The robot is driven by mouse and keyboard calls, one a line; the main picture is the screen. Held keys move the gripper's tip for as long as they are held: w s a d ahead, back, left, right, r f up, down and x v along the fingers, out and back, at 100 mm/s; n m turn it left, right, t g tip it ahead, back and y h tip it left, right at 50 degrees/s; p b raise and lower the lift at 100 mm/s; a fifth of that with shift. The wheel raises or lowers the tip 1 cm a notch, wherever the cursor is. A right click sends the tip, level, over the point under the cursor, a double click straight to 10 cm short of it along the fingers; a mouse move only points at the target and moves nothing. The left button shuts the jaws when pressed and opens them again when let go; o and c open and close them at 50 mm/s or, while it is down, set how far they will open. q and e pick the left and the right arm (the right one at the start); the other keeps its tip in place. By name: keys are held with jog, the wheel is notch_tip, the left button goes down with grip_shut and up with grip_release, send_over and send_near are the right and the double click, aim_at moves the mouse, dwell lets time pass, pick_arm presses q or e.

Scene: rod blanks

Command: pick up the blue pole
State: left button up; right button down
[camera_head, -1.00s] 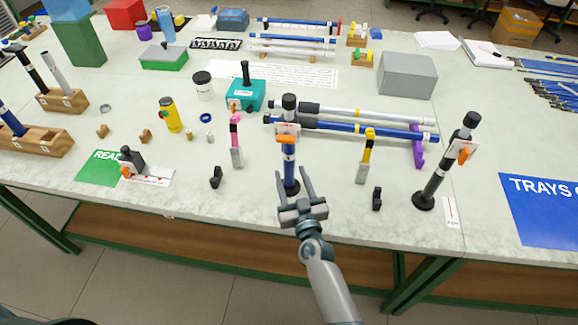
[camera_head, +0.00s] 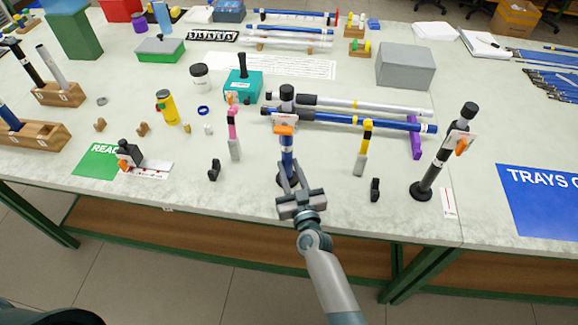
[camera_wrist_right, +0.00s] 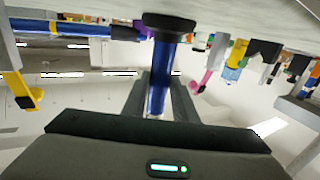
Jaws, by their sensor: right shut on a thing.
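The blue pole (camera_head: 287,144) stands upright near the table's front edge, with a black cap on top, a white tag and an orange clip. My right gripper (camera_head: 289,178) is shut on its lower part from the front. In the right wrist view, which is upside down, the blue shaft (camera_wrist_right: 163,72) runs between my fingers (camera_wrist_right: 160,98) up to its black round base (camera_wrist_right: 168,21). The base is at the table surface; I cannot tell whether it touches. My left gripper is not in view.
A pink-topped tool (camera_head: 234,135) stands left of the pole, a yellow-topped one (camera_head: 363,148) right of it. A dark pole (camera_head: 444,154) leans farther right. Behind lie a silver rod (camera_head: 365,105) and a long blue rod (camera_head: 350,122). Small black stands (camera_head: 375,190) are close by.

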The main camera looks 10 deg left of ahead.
aim_at(291, 154)
jog(key=shift+r+p, duration=0.55)
jog(key=shift+r, duration=0.15)
jog(key=r+p, duration=0.2)
jog(key=d+r+p, duration=0.1)
jog(key=p, duration=0.1)
jog(key=shift+s+r, duration=0.15)
jog(key=shift+r, duration=0.25)
jog(key=s+d+r+p, duration=0.4)
jog(key=d+r+p, duration=0.1)
jog(key=d, duration=0.4)
jog(key=shift+s+d+r, duration=0.15)
jog(key=shift+d+r, duration=0.25)
